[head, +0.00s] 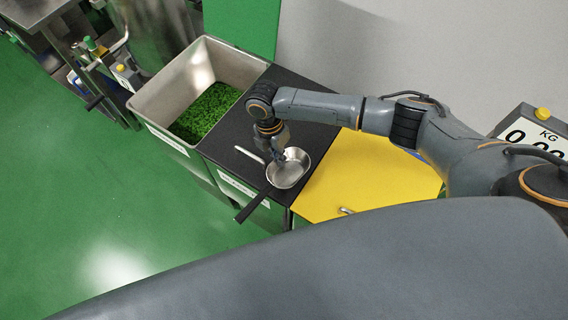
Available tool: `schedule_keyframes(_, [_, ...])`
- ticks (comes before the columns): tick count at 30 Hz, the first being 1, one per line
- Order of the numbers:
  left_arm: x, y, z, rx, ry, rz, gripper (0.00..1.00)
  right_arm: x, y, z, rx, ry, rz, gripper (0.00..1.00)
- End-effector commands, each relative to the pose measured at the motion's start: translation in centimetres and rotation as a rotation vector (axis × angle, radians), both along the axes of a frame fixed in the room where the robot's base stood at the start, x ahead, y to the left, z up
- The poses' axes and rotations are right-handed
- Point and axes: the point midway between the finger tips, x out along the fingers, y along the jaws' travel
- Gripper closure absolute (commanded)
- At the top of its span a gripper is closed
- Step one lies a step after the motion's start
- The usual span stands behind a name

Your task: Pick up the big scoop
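The big scoop (286,174) is a round metal pan with a long dark handle (252,207) pointing to the lower left. It lies on the black top (228,138) near its front right corner. A thin light handle (249,154) shows just left of the pan; I cannot tell whether it belongs to a second, smaller scoop. My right gripper (279,156) points down at the pan's upper left rim. It is small and dark here, so I cannot tell whether its fingers are open or touch anything. My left gripper is not in view.
A metal bin (160,112) with green leaves (206,110) stands left of the black top. A yellow board (355,178) lies to the right. A scale display (535,133) is at the far right. Green floor (110,215) is clear at the lower left.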

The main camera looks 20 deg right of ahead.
Motion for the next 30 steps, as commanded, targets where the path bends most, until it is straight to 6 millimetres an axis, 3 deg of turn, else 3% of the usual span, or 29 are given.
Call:
schedule_keyframes(5, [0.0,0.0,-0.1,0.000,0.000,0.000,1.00,0.1,0.0,0.9,0.001,-0.002,0.000,1.00])
schedule_keyframes(10, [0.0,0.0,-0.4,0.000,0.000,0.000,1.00,0.0,0.1,3.4,0.002,-0.003,0.003,1.00])
schedule_keyframes(18, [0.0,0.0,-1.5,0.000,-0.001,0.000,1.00,-4.3,3.0,9.2,0.006,-0.005,0.008,1.00])
schedule_keyframes(24, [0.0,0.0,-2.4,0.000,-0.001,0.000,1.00,-8.5,5.7,11.1,0.004,-0.001,0.007,1.00])
schedule_keyframes(30, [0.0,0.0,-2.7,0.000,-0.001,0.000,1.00,-10.8,7.3,12.5,0.002,-0.001,0.003,1.00])
